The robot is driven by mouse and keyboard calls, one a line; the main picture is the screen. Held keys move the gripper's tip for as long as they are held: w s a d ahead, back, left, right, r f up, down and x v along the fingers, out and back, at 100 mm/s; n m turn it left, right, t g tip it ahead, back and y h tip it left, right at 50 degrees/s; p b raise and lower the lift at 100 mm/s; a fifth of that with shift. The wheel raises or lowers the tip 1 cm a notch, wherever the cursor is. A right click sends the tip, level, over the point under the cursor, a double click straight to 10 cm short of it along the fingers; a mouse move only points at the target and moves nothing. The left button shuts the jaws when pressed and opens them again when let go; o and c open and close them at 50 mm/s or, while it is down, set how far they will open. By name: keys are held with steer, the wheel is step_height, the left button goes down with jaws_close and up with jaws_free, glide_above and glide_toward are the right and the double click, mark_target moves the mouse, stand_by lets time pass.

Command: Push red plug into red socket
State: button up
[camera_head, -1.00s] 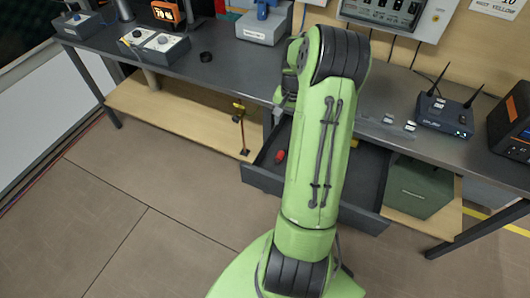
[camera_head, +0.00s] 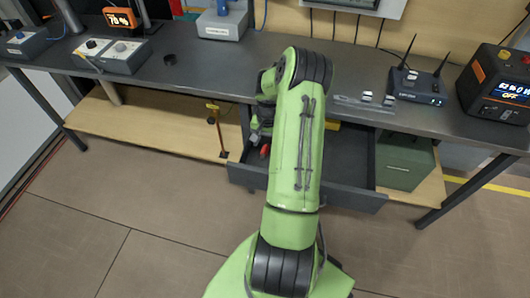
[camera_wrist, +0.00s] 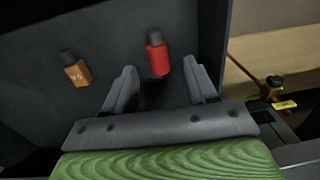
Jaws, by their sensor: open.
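In the head view my gripper is a dark shape (camera_head: 257,131) beside my green arm, over the drawer's left part. I cannot make out a red socket in either view.
An orange block with a dark top (camera_wrist: 77,73) lies in the drawer, left of the plug. Drawer walls surround my gripper. A yellow-handled item (camera_head: 213,108) stands left of the drawer. A router (camera_head: 418,88) and a power station (camera_head: 497,85) stand on the desk.

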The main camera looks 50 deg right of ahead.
mark_target(265, 148)
step_height(265, 148, down, 3)
steer(key=shift+f+b, duration=0.2)
steer(key=shift+b, duration=0.15)
steer(key=shift+r, duration=0.1)
jaws_close()
